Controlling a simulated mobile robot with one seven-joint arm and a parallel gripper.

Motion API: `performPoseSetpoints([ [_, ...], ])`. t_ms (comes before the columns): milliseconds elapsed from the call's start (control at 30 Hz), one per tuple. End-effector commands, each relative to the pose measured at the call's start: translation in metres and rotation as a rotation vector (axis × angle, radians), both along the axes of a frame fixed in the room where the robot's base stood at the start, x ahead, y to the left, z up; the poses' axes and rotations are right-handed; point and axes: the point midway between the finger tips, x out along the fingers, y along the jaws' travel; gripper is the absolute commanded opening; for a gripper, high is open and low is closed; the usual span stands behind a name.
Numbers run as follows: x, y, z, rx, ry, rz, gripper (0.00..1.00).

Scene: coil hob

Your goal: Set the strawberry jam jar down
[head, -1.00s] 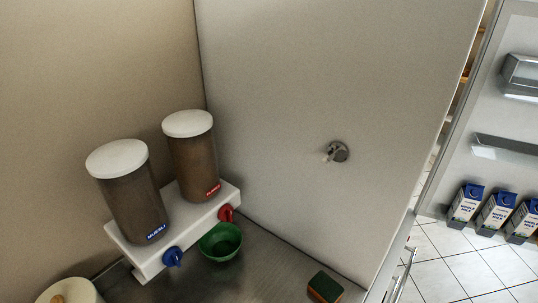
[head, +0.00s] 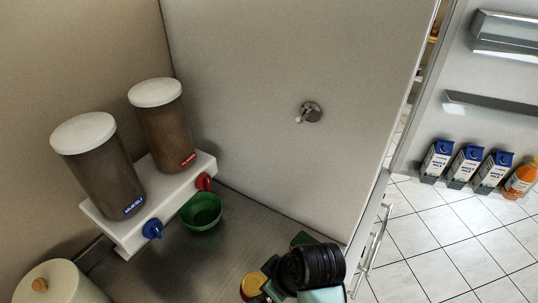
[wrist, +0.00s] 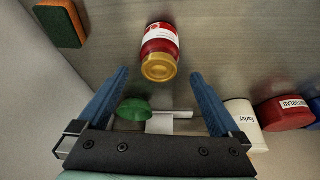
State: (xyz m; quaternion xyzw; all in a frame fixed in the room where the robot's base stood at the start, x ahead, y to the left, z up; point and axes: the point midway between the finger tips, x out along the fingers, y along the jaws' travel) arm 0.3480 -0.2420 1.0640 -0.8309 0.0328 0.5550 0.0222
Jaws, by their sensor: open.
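The strawberry jam jar (wrist: 160,42), red with a white label and gold lid, is on the metal counter in the wrist view. My gripper (wrist: 160,73) is open, one blue finger on each side, and the jar lies just beyond the fingertips, between their lines and apart from both. In the head view the jar's gold lid (head: 255,285) shows at the bottom edge, left of my dark gripper (head: 269,279). The lower part of the jar is cut off or hidden there.
A green bowl (head: 201,211) sits under the cereal dispenser (head: 137,214). A green and orange sponge (wrist: 62,22) lies near the jar. Barley (wrist: 243,120) and red (wrist: 287,112) canisters stand at the right in the wrist view. The counter between bowl and jar is clear.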

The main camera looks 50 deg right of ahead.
Motion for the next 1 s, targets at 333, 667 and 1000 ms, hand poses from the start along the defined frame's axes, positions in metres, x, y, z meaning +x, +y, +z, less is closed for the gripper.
performPoseSetpoints([
  [333,-0.002,0.000,0.007,-0.002,-0.002,0.000,1.00],
  [667,0.127,0.002,0.155,-0.303,-0.441,-0.009,1.00],
  [1000,0.186,0.145,0.455,-0.343,-1.383,0.015,1.00],
])
